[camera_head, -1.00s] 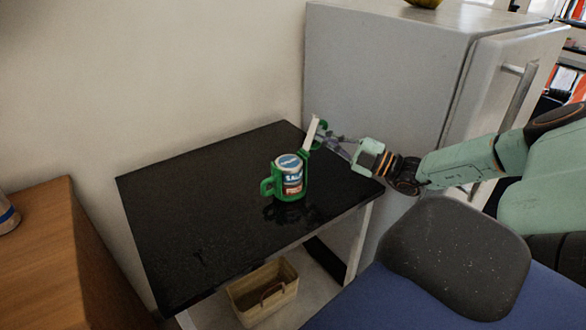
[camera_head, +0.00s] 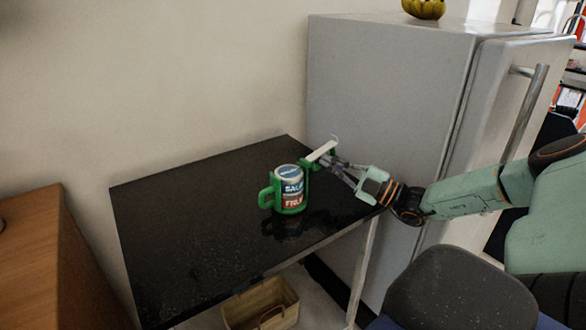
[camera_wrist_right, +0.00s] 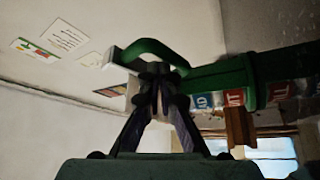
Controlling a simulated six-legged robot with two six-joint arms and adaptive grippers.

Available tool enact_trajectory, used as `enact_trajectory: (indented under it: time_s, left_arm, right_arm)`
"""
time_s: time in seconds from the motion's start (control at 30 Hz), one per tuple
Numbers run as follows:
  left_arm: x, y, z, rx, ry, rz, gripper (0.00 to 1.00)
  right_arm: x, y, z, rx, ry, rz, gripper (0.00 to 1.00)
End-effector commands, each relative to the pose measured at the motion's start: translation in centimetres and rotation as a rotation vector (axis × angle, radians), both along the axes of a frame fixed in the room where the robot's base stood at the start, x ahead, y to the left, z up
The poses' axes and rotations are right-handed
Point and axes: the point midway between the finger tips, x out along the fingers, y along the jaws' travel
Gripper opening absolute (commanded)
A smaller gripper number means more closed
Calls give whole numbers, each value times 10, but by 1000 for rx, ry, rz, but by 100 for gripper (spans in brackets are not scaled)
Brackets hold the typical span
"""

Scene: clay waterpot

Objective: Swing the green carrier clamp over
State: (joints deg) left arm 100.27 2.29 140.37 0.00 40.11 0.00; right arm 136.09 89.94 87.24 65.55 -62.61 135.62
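The green carrier (camera_head: 267,199) stands upright on the black table with a labelled can (camera_head: 291,188) in it. Its green clamp (camera_head: 306,170), with a long white strip (camera_head: 321,151), sticks out to the right of the can and leans well over to the right. The clamp also shows in the right wrist view (camera_wrist_right: 150,47), with the can's lettering to its right. My right gripper (camera_head: 333,163) is at the clamp's outer end. Its fingers (camera_wrist_right: 157,84) are closed together on it, partly hiding the grip. My left gripper is not in view.
The black table (camera_head: 190,232) is otherwise bare. A grey fridge (camera_head: 400,90) stands behind it on the right. A basket (camera_head: 262,303) sits below, a dark chair (camera_head: 455,290) stands at front right, and a wooden cabinet (camera_head: 40,265) stands at left.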

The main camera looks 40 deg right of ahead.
Motion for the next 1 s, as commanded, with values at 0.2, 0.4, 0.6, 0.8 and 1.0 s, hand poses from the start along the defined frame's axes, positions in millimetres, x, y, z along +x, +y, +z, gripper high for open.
enact_trajectory:
  time_s: [0.2, 0.4, 0.6, 0.8, 1.0]
  left_arm:
    - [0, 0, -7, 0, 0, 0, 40]
    - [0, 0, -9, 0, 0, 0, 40]
    - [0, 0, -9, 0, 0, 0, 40]
    - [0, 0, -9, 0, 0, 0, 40]
    - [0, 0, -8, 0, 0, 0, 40]
  right_arm:
    - [0, 1, -10, -4, 8, -3, 0]
    - [0, 2, -12, -4, 9, 0, 0]
    - [0, 2, -13, -4, 11, 1, 0]
    - [0, 2, -12, -4, 9, 0, 0]
    - [0, 1, -11, -3, 6, -1, 0]
